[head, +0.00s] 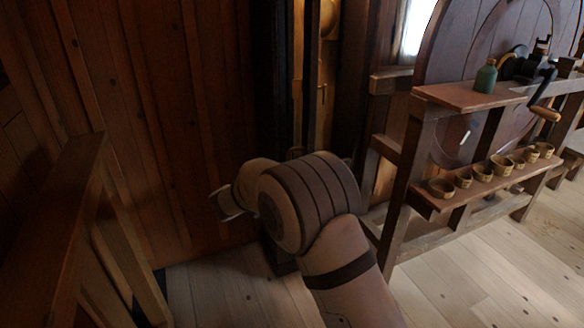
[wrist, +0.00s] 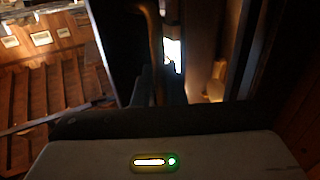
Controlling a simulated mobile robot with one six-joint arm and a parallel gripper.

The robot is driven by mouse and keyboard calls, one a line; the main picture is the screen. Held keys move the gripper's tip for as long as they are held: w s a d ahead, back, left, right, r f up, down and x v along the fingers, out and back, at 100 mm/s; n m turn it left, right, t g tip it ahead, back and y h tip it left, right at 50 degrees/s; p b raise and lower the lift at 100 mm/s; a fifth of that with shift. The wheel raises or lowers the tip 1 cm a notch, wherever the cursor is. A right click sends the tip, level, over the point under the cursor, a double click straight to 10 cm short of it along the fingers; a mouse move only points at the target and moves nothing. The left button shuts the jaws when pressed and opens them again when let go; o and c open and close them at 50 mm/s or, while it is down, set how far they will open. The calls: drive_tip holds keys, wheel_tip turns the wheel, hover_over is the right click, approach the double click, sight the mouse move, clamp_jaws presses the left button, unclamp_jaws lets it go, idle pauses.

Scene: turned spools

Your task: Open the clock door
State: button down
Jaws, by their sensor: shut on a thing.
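The tall dark clock case (head: 265,90) stands against the plank wall in the middle of the head view. Narrow upright frame strips (head: 312,65) show on it, with a round brass piece (head: 329,17) and a smaller brass piece (head: 322,94) beside them. My arm hides the lower case and my gripper in the head view. In the wrist view my gripper (wrist: 160,87) is shut at the lower end of a curved brown bar, which looks like the clock door handle (wrist: 153,35). A dark panel lies beside it. How far the door stands open is unclear.
A wooden rail (head: 60,190) stands close on the left. On the right, a workbench shelf (head: 465,97) bears a green bottle (head: 486,76), and a lower shelf (head: 425,207) holds several small cups. Floor (head: 470,275) is clear at lower right.

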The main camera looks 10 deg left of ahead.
drive_tip(key=shift+w+r, duration=0.15)
drive_tip(key=c, duration=1.7)
unclamp_jaws()
drive_tip(key=shift+w, duration=0.15)
drive_tip(key=shift+o, duration=0.3)
drive_tip(key=p+v, duration=0.1)
drive_tip(key=v, duration=0.7)
drive_tip(key=shift+d, duration=0.1)
